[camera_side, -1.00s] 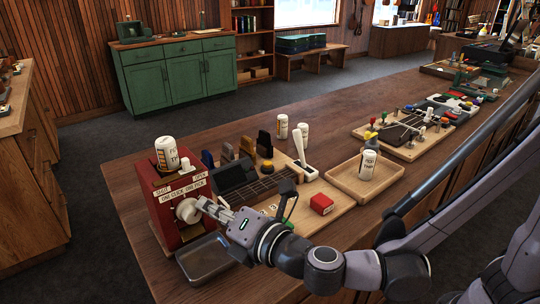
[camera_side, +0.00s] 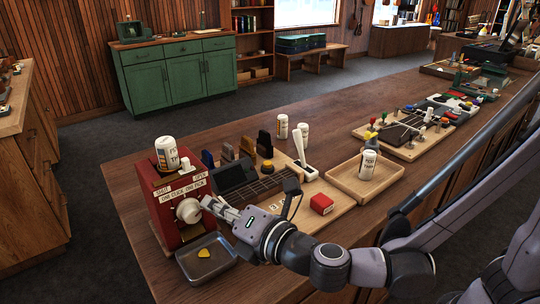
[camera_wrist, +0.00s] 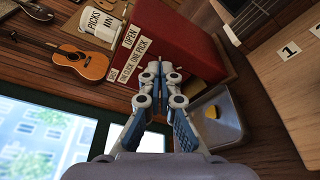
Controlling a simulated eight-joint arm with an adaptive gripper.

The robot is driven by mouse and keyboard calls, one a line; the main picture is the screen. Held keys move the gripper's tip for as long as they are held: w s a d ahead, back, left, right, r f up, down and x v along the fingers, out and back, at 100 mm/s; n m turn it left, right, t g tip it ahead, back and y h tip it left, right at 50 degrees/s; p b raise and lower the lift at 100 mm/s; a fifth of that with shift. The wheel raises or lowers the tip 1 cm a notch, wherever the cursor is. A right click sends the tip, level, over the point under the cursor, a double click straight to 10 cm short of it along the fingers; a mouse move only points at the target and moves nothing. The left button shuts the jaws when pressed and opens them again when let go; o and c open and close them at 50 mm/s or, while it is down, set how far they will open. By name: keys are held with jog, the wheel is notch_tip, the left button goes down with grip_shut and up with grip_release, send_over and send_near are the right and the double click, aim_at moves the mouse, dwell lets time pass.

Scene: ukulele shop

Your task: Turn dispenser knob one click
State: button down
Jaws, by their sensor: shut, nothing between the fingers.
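The red dispenser (camera_side: 172,188) stands at the left end of the counter, labelled "SHUT", "OPEN" and "ONE CLICK ONE PICK". Its round white knob (camera_side: 188,211) is on the front face. My gripper (camera_side: 208,203) is shut and empty, with its fingertips at the knob; I cannot tell whether they touch it. In the wrist view my gripper (camera_wrist: 160,72) points at the dispenser's front (camera_wrist: 172,45), and the fingers hide most of the knob. A yellow pick (camera_side: 203,253) lies in the metal tray (camera_side: 222,268) below the knob; it also shows in the wrist view (camera_wrist: 212,112).
A white can (camera_side: 167,155) sits on top of the dispenser. To the right are a wooden board with picks and a dark fretted piece (camera_side: 262,190), a red box (camera_side: 321,204) and a wooden tray (camera_side: 345,178) holding another can.

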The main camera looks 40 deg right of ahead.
aim_at(332, 200)
jog(key=s, duration=0.6)
jog(key=shift+w+d, duration=0.1)
jog(key=shift+d, duration=0.05)
